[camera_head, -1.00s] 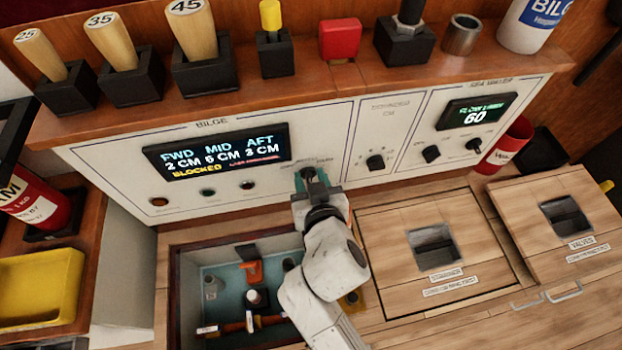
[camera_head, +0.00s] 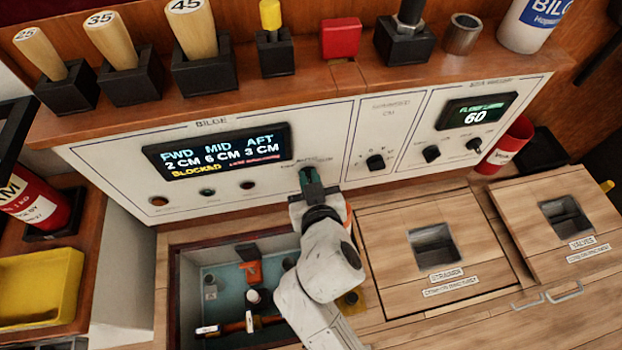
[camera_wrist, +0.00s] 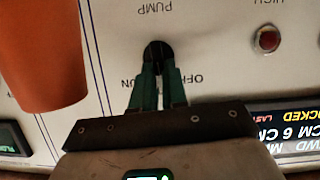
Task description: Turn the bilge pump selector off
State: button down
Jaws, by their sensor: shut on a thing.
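The bilge pump selector is a small dark round knob (camera_wrist: 157,50) on the white BILGE panel (camera_head: 110,170). The knob's pointer direction cannot be read. In the head view my gripper (camera_head: 308,177) is at the panel's lower right, and its fingers cover the knob.
The bilge display (camera_head: 217,151) reads BLOCKED. A red button light (camera_wrist: 267,39) is near the knob. A sounder knob (camera_head: 376,162) and sea water knobs (camera_head: 432,153) are to the right. Below are an open hatch (camera_head: 176,290) and a closed strainer lid (camera_head: 400,230).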

jog(key=shift+s+a+f+n+t+h+b, duration=0.2)
jog(key=shift+n+h+b, duration=0.3)
jog(key=shift+n, duration=0.4)
jog(key=shift+w+a+f+n+t+h+b, duration=0.1)
jog(key=shift+a+n+t+h+b, duration=0.3)
jog(key=shift+n, duration=0.5)
jog(key=shift+s+a+f+n+t+h+b, duration=0.1)
jog(key=shift+n+t+h+b, duration=0.1)
jog(key=shift+n+h+b, duration=0.45)
jog(key=shift+n, duration=0.45)
jog(key=c, duration=1.2)
grip_release()
jog(key=shift+w, duration=0.1)
jog(key=shift+o, duration=0.2)
jog(key=p+v, duration=0.2)
jog(key=v, duration=0.9)
